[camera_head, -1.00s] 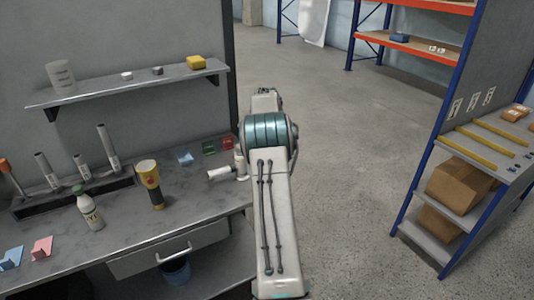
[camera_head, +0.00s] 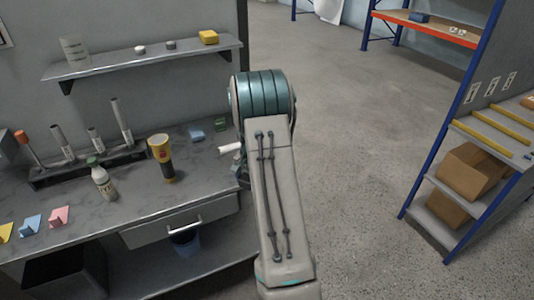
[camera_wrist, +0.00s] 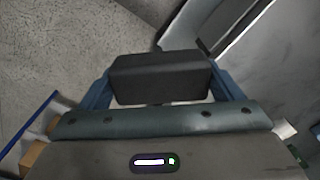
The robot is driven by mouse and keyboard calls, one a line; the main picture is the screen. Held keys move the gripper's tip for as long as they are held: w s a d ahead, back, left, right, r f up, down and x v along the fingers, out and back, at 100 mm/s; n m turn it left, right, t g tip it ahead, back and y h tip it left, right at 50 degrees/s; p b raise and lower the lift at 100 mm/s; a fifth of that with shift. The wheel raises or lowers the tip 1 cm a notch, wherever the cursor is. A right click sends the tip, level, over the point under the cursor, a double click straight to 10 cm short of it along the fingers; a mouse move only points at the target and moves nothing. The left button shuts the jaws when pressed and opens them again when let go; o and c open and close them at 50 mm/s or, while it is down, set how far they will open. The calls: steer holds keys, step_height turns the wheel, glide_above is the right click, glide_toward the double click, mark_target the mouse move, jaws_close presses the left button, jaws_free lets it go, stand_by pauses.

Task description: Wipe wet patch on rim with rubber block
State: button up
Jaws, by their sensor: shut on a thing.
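In the wrist view, my gripper (camera_wrist: 164,84) is shut on a dark grey rubber block (camera_wrist: 160,72). The block lies crosswise between the two blue fingers and hides what is directly behind it. In the head view, my arm hides the gripper and the block. I see no bathtub shell, rim or wet patch in either view.
A grey bench (camera_head: 130,215) on the left holds a yellow-black flashlight (camera_head: 161,158), a bottle (camera_head: 103,181) and a tube rack (camera_head: 85,168). A wall shelf (camera_head: 140,62) is above. Blue-framed shelving with cardboard boxes (camera_head: 468,172) stands right. Open floor (camera_head: 350,150) lies between.

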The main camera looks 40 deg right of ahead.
steer(key=s+a+f+n, duration=0.3)
steer(key=a+f+n, duration=0.1)
steer(key=a, duration=0.3)
steer(key=s+a+f+n, duration=0.3)
steer(key=a+f+n, duration=0.1)
steer(key=a+f, duration=0.3)
steer(key=s+a+f+n, duration=0.2)
steer(key=a+f+n, duration=0.1)
steer(key=a+f, duration=0.3)
steer(key=a, duration=0.2)
steer(key=shift+s+a+n, duration=0.35)
steer(key=shift+s+n, duration=0.05)
